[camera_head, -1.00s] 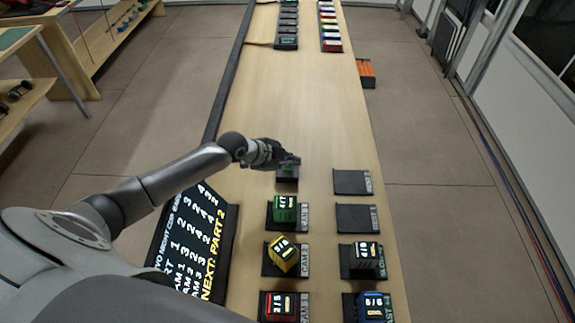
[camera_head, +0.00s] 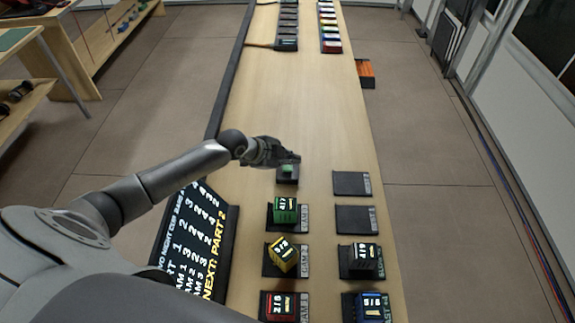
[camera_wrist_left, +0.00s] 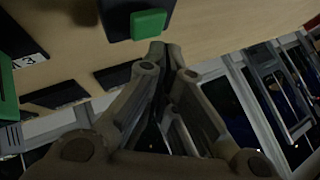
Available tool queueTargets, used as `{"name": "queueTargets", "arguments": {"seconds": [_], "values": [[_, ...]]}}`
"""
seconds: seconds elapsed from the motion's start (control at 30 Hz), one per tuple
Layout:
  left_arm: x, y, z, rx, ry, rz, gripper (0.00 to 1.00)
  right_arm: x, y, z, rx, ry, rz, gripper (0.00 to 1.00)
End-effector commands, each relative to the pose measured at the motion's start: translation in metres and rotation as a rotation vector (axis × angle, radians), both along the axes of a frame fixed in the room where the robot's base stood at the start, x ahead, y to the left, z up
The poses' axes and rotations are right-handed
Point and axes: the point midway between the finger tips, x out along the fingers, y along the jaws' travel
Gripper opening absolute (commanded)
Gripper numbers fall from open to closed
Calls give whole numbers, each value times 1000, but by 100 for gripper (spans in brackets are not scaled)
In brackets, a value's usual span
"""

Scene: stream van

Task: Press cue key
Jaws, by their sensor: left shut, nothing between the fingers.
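The cue key is a small green button (camera_head: 288,168) on a black base (camera_head: 288,179), standing on the long wooden table. My left gripper (camera_head: 293,157) is shut and empty, with its fingertips just behind and above the green button. In the left wrist view the green button (camera_wrist_left: 149,24) lies just past the closed fingertips (camera_wrist_left: 165,50), a little to their left. A small gap seems to show between them; I cannot tell the exact height. My right gripper is not in view.
Two pads (camera_head: 352,183) at the right are empty. A sloped text screen (camera_head: 195,246) stands at the left. The table's middle is clear.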

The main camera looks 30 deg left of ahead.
Motion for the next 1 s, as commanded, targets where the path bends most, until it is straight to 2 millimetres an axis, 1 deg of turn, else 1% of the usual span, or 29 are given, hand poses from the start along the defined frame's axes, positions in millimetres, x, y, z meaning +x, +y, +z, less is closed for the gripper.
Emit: {"name": "queueTargets", "arguments": {"seconds": [0.13, 0.23, 0.6, 0.7, 1.0], "values": [[0, 0, 1, 0, -1, 1, 0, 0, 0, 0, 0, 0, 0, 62], [0, 0, 6, 1, -1, 0, 0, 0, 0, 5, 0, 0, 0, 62], [0, 0, 43, 1, -2, -1, 0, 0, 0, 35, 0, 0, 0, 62], [0, 0, 50, 0, -2, -1, 0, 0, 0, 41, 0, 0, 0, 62], [0, 0, 50, -1, -1, 0, 0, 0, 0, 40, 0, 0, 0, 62]]}}
